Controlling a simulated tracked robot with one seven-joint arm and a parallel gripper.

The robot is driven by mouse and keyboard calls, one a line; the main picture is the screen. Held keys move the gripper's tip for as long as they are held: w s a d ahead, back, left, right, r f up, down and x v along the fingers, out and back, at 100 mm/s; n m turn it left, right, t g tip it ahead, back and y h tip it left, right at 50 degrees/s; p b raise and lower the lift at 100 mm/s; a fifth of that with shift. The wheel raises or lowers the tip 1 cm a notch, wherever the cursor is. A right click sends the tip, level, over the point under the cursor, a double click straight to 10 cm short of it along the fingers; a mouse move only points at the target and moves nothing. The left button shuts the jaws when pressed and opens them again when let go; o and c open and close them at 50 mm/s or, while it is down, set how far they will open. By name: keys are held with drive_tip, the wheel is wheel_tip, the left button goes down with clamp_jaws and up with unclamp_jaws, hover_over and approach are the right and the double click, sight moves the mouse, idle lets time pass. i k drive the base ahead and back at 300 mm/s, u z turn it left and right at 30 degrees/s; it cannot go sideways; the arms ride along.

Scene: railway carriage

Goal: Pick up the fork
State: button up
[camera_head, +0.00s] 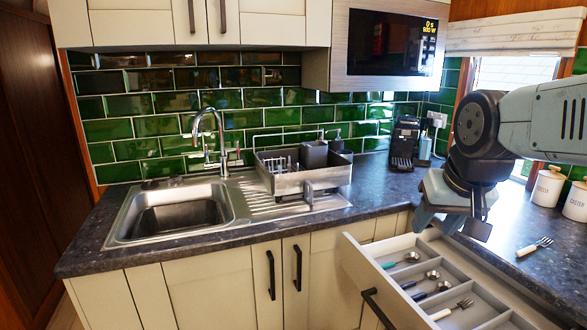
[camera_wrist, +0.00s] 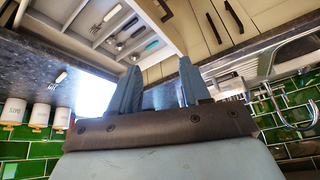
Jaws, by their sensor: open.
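A fork (camera_head: 534,246) with a pale handle lies on the dark worktop at the right. It also shows in the wrist view (camera_wrist: 60,78), at the left on the worktop. A second fork (camera_head: 452,309) with a pale handle lies in the open drawer (camera_head: 355,262), among several spoons. My gripper (camera_head: 452,221) hangs above the worktop corner at the drawer's back edge, left of the worktop fork and apart from it. In the wrist view its two fingers (camera_wrist: 160,66) stand apart with nothing between them.
The drawer juts out below my gripper. A sink (camera_head: 185,213) and a dish rack (camera_head: 330,178) are at the left. A coffee machine (camera_head: 403,143) stands at the back. White canisters (camera_head: 547,186) stand right. The worktop around the fork is clear.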

sight(523, 251)
drive_tip(key=u, duration=1.65)
drive_tip(key=i, duration=0.05)
drive_tip(key=z, duration=2.9)
